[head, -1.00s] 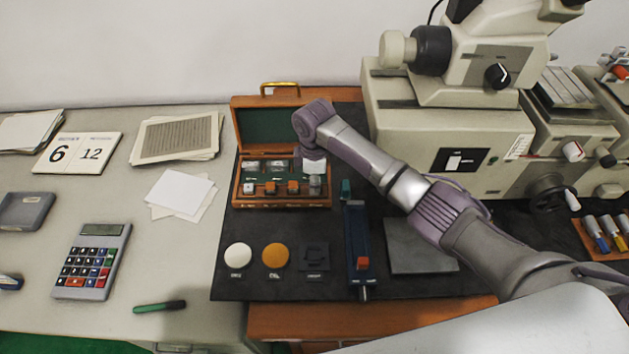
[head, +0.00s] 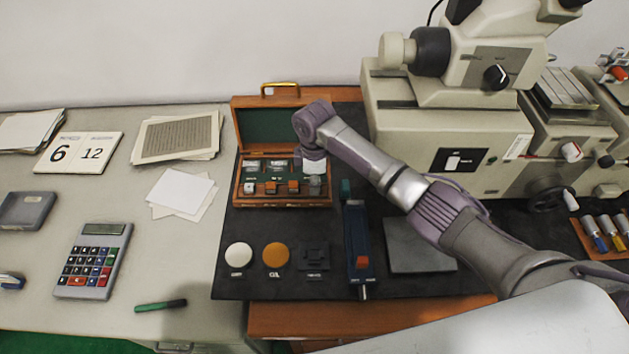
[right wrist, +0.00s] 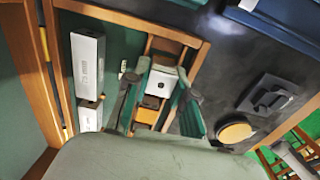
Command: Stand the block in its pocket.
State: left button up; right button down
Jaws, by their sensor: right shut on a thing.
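An open wooden case (head: 236,190) with a green lining holds several small blocks; its lid stands open at the back. My right gripper (head: 314,172) is over the case's right end, pointing down. In the right wrist view, my right gripper (right wrist: 157,98) is shut on a small pale block (right wrist: 158,84) with a dark mark on its end face. The block is at a wooden-walled row of pockets in the case (right wrist: 198,62). I cannot tell how deep it sits, as the fingers hide its sides. My left gripper is not in view.
Long steel blocks (right wrist: 88,68) lie in the green-lined case. In front on the dark mat are a white disc (head: 238,255), an orange disc (head: 275,255), a black stand (head: 314,257) and a blue fixture (head: 357,240). A large machine (head: 440,120) stands close on the right.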

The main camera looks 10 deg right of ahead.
jog(key=shift+f, duration=0.25)
jog(key=c, duration=0.9)
grip_release()
notch_tip(320, 180, up, 9)
jog(key=p, duration=0.8)
jog(key=shift+f+p, duration=0.15)
jog(key=shift+p, duration=0.15)
jog(key=shift+f, duration=0.1)
jog(key=shift+s, duration=0.15)
